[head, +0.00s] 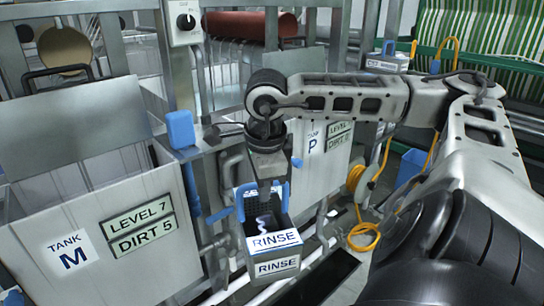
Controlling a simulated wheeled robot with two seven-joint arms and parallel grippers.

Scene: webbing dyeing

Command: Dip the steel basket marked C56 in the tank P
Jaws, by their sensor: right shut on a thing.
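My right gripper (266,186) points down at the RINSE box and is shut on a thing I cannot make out. Its tips are at the opening of a grey box with blue parts, marked RINSE twice (275,267). Something pale and curled shows inside this box. No C56 mark is readable, so I cannot pick out the steel basket. Tank P (309,169) is a grey tank behind my right arm, with a partly hidden LEVEL and DIRT sign. Its opening is mostly hidden by the arm. My left gripper is not in view.
Tank M (95,205), marked LEVEL 7 and DIRT 5, stands at the left. A blue block (180,129) is at its right corner. A yellow hose (363,238) hangs right of tank P. A red roll (252,25) lies behind the rails. Pipes run low between the tanks.

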